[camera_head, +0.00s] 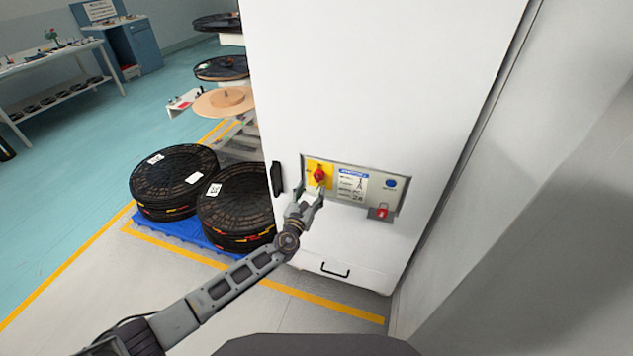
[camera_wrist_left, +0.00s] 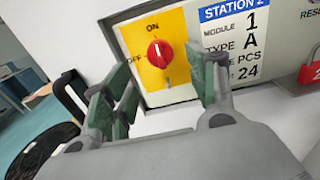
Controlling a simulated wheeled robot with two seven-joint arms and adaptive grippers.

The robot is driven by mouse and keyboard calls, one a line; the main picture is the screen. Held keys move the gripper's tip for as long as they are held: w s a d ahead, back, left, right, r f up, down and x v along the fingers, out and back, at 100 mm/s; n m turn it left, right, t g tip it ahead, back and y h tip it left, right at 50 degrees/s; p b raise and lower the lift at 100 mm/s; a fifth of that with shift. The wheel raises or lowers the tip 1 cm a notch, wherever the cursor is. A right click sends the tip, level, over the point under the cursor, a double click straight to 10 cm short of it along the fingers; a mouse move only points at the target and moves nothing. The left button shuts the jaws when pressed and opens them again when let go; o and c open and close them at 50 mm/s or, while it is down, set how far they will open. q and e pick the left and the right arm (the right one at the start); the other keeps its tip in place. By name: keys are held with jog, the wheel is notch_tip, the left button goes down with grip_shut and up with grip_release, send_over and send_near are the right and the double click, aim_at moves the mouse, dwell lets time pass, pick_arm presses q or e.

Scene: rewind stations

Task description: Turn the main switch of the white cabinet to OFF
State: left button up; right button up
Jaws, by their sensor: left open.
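The white cabinet (camera_head: 370,80) stands in front of me with a grey panel on its front. On the panel's left is a yellow plate (camera_head: 314,165) with the red main switch (camera_head: 319,174). In the left wrist view the red knob (camera_wrist_left: 160,53) has a white mark near its top, towards the ON label; OFF is printed to its left. My left gripper (camera_head: 313,192) is open, just below and in front of the switch. In the left wrist view its fingers (camera_wrist_left: 165,92) are spread below the knob and look apart from it. My right gripper is not in view.
A red padlock (camera_head: 381,212) hangs at the panel's right below a blue button (camera_head: 390,183). A black handle (camera_head: 277,179) sticks out at the cabinet's left edge. Black reels (camera_head: 236,205) lie on a blue pallet (camera_head: 180,231) to the left. A wall is close at right.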

aim_at(318, 179)
pick_arm(q)
jog(key=shift+x, duration=1.2)
jog(key=shift+b+x, duration=0.4)
jog(key=shift+x, duration=1.55)
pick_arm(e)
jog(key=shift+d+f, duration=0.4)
pick_arm(q)
jog(key=c, duration=1)
jog(key=shift+c, duration=0.2)
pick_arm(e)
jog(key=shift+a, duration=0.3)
